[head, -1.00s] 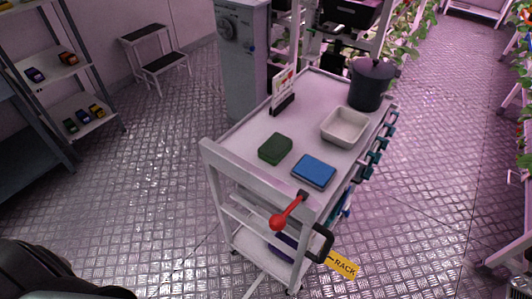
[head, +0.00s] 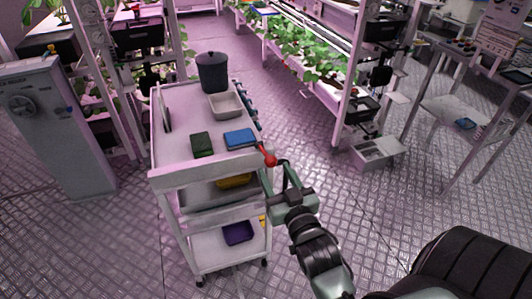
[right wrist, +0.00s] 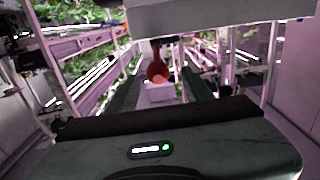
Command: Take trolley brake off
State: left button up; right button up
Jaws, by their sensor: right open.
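The trolley (head: 205,174) stands left of centre in the head view, its white push rail facing me. The red brake lever (head: 268,156) sticks out at the right end of this rail, its round knob pointing down and towards me. My right gripper (head: 276,170) is open at the lever, its fingers on either side of the knob. In the right wrist view the red knob (right wrist: 157,70) shows beyond the palm, between the two open fingers; I cannot tell whether they touch it. My left gripper is not in view.
The trolley top holds a dark pot (head: 212,72), a beige tray (head: 225,106), a blue box (head: 240,139) and a green box (head: 202,144). A grey cabinet (head: 60,125) stands left. A white crate (head: 378,153) lies on the floor right. The aisle floor behind is open.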

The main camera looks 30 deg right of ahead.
aim_at(267, 155)
jog(key=x, duration=0.4)
jog(key=p+x, duration=0.1)
jog(key=x, duration=0.3)
jog(key=shift+s+d+r, duration=0.1)
jog(key=shift+d+r, duration=0.05)
jog(key=shift+d, duration=0.05)
grip_shut()
dwell(1.1)
